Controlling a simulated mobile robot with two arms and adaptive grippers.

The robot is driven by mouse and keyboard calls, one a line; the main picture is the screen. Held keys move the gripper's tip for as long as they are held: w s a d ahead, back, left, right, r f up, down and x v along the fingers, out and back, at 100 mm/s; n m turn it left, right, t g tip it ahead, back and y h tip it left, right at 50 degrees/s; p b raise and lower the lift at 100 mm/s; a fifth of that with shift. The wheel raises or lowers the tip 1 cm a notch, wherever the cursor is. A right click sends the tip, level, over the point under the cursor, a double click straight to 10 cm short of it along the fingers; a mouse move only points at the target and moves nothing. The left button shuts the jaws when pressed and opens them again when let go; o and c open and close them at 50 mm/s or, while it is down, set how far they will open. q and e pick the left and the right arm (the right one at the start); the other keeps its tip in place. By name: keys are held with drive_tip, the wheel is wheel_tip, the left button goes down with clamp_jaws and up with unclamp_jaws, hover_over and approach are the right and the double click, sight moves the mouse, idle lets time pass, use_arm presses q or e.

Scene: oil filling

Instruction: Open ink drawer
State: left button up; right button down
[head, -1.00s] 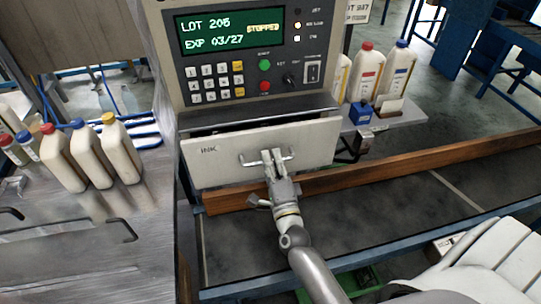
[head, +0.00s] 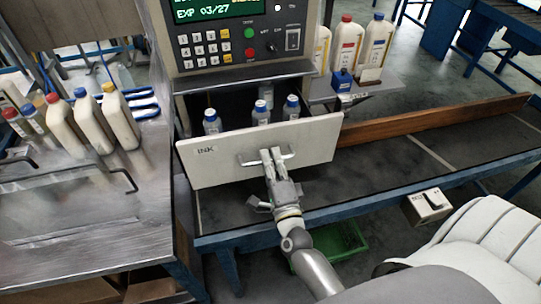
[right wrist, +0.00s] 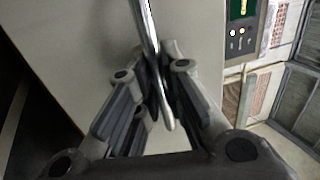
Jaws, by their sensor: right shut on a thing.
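The ink drawer (head: 222,158) has a pale front labelled "INK" and stands pulled out below the keypad panel. Several small bottles with blue and white caps (head: 261,112) stand inside it, behind the front. My right gripper (head: 272,158) is shut on the drawer's metal handle (head: 250,161). In the right wrist view the handle bar (right wrist: 147,35) runs between the fingers of the gripper (right wrist: 160,90). The drawer's floor is hidden behind its front. My left gripper is not in view.
The machine's control panel (head: 237,36) is above the drawer. Oil bottles (head: 374,45) stand on a shelf to the right. More bottles (head: 92,122) stand on the metal table at left. A wooden rail (head: 430,121) runs along the dark conveyor (head: 370,181).

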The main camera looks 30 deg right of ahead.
drive_tip(key=c, duration=1.5)
unclamp_jaws()
drive_tip(key=shift+c, duration=0.2)
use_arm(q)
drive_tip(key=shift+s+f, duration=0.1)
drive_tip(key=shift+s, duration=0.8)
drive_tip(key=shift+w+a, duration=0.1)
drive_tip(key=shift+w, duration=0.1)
use_arm(e)
drive_tip(key=v, duration=1.2)
